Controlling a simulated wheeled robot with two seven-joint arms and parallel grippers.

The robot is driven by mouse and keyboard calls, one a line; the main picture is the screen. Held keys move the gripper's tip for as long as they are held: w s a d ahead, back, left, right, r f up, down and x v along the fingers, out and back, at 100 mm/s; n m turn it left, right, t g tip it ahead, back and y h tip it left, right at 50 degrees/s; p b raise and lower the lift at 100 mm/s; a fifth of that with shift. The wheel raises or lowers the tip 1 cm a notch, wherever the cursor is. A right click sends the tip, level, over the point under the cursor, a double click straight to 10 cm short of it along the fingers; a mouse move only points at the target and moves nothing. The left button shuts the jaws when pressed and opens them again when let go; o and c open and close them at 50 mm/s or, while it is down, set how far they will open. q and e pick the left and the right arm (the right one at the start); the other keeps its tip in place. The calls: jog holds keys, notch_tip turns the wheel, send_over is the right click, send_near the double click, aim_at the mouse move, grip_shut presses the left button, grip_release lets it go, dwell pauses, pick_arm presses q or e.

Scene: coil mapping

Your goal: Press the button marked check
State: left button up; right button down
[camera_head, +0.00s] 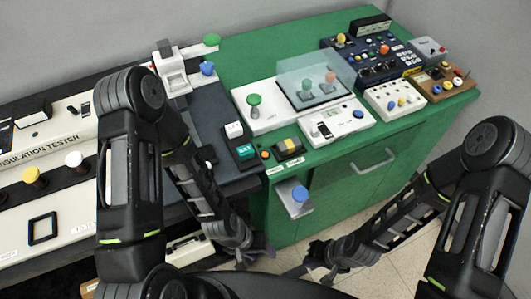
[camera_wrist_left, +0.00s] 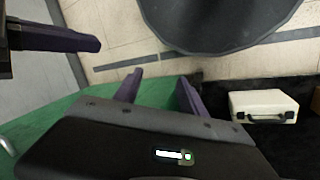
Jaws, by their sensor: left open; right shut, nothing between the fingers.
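Several coloured buttons show in the head view, but I cannot read which is marked check. A blue button (camera_head: 300,193) sits on a small bracket at the green cabinet's front. A small orange button (camera_head: 265,155) lies beside a green switch block, and a green mushroom button (camera_head: 254,100) stands on a white box. My left gripper (camera_head: 258,251) is low in front of the cabinet, below the bracket and apart from the buttons. Its purple fingers (camera_wrist_left: 158,90) are open and empty in the left wrist view. My right gripper (camera_head: 304,271) is shut and empty, low over the floor.
A clear cover (camera_head: 315,76) shields two buttons on the green bench (camera_head: 240,62). A control panel (camera_head: 372,58) stands at the back right. An insulation tester (camera_head: 45,150) is at left. A white case (camera_wrist_left: 263,105) shows in the left wrist view. Floor is open before the cabinet.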

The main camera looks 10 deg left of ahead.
pick_arm(q)
jog(key=shift+c, duration=0.4)
grip_shut()
dwell(1.4)
